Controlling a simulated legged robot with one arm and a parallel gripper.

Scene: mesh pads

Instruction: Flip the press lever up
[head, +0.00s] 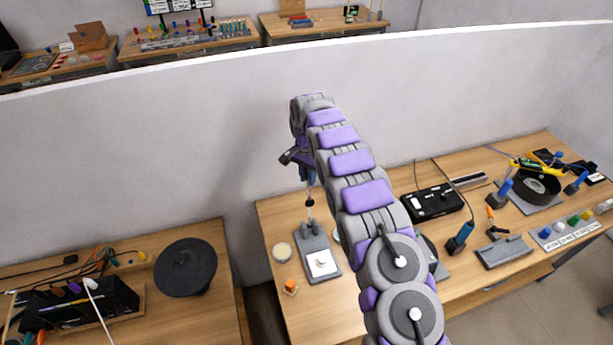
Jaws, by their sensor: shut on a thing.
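The press (313,240) stands on the left part of the middle table. It has a grey base with a white square plate (321,263) at its front. Its thin lever (309,203) with a dark part rises above the press, roughly upright. My gripper (307,177) is at the end of my purple and grey arm, directly above the press, pointing down. It is shut at the top of the lever. The fingertips are small and partly hidden by my own wrist, so the exact contact is hard to see.
A pale round dish (282,252) and a small orange block (290,287) lie left of the press. A black box (433,203) and several tools stand to the right. A white wall (200,150) rises behind. A black round disc (185,267) is on the left table.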

